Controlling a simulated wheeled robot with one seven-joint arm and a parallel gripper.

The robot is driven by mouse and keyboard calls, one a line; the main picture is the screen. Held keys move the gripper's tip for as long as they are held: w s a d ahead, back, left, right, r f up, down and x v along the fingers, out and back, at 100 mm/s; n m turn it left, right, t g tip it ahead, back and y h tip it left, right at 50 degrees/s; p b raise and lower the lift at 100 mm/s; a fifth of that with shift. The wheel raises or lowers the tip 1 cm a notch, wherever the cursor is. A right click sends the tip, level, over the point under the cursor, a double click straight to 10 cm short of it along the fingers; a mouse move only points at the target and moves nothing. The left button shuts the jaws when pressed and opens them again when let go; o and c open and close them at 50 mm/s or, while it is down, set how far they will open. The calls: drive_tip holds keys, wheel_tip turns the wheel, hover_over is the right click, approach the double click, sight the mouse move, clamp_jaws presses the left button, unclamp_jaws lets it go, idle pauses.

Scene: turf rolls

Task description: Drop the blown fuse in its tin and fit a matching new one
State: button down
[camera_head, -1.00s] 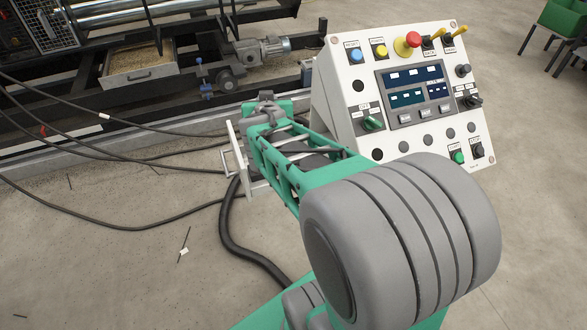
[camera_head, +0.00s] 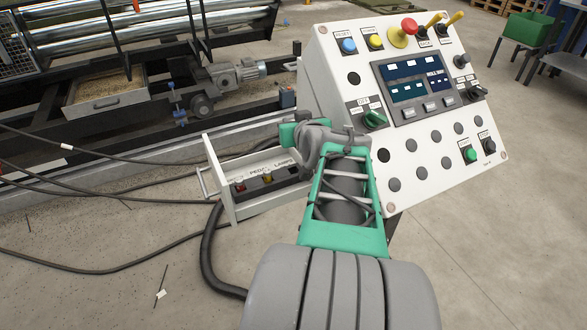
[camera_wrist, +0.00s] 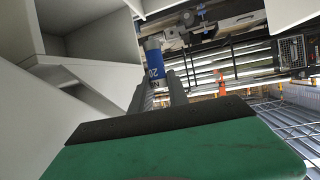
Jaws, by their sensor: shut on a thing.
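In the wrist view my gripper (camera_wrist: 158,86) is shut on a fuse (camera_wrist: 154,64), a small cylinder with a pale cap and a blue band marked 20. The fuse points away from my palm, beside white cabinet walls. In the head view my arm's end is against the console's left lower side, and my own arm hides the fingers and fuse. An open white drawer (camera_head: 225,198) sticks out left of the console, holding labelled compartments with a red item (camera_head: 240,188) and a yellow item (camera_head: 267,177). No tin can be made out for certain.
The white console (camera_head: 430,165) with buttons and switches stands right of my arm. Black cables (camera_head: 120,205) lie on the concrete floor at left. A machine frame with a motor (camera_head: 235,75) stands behind. A green bin (camera_head: 530,30) is at far right.

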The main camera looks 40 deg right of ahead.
drive_tip(key=b, duration=0.2)
hover_over(294, 166)
drive_tip(key=s+a, duration=0.1)
wheel_tip(294, 166, down, 8)
drive_tip(key=f, duration=0.1)
drive_tip(key=f+b, duration=0.1)
drive_tip(key=f, duration=0.2)
drive_tip(key=shift+s+a+f+b, duration=0.2)
drive_tip(key=shift+s+f+b, duration=0.1)
drive_tip(key=shift+f, duration=0.1)
drive_tip(key=shift+a+f, duration=0.1)
drive_tip(key=shift+f, duration=0.45)
drive_tip(key=c, duration=1.6)
unclamp_jaws()
drive_tip(key=shift+o, duration=0.3)
drive_tip(key=shift+r, duration=0.2)
